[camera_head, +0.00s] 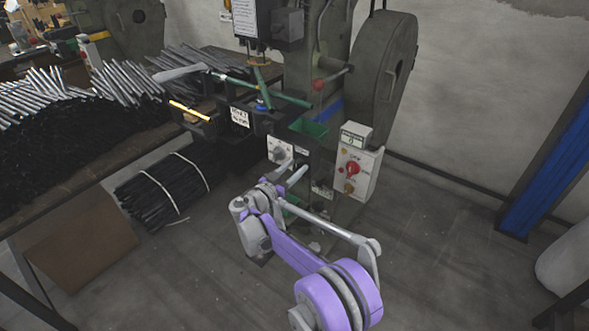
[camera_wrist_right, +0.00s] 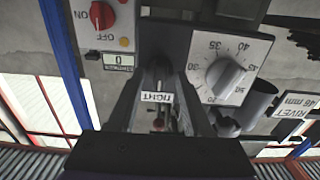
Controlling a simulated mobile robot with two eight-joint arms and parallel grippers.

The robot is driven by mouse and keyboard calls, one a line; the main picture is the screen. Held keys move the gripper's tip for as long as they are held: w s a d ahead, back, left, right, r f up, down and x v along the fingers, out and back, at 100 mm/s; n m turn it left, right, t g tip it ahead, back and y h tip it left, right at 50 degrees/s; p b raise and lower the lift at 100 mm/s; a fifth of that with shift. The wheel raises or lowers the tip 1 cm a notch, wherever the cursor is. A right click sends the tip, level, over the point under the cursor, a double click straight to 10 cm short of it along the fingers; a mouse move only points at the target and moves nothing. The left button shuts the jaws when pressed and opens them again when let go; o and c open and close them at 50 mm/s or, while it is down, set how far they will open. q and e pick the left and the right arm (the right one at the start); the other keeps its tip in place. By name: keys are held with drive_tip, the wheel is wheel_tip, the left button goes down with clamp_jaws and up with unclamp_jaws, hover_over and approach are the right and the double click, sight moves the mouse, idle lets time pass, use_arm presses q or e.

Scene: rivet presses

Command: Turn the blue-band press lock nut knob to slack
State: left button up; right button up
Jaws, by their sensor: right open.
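The press (camera_head: 340,40) with a blue band (camera_head: 329,109) stands in the middle of the head view. My right gripper (camera_head: 300,170) is at its front, between the dial plate and the control box. In the right wrist view its dark fingers (camera_wrist_right: 160,75) are open, pointing at the press front. A dark rounded part, perhaps the lock nut knob, shows between the fingertips; I cannot tell whether they touch it. A small white label (camera_wrist_right: 157,97), upside down and seemingly reading TIGHT, shows between the fingers. My left gripper is not in view.
A white dial plate (camera_wrist_right: 222,68) sits close to the right of the fingers in the wrist view. A control box (camera_head: 357,172) with a red knob (camera_wrist_right: 102,15) is on the other side. A table with rods (camera_head: 60,110) stands left.

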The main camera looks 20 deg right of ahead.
drive_tip(key=shift+c, duration=0.3)
clamp_jaws()
drive_tip(key=shift+n, duration=0.4)
drive_tip(key=n, duration=0.2)
drive_tip(key=shift+n+p, duration=0.4)
drive_tip(key=n, duration=1.4)
drive_tip(key=shift+w+a+f, duration=0.1)
drive_tip(key=shift+w+f, duration=0.05)
drive_tip(key=shift+f, duration=0.05)
drive_tip(key=shift+n, duration=0.3)
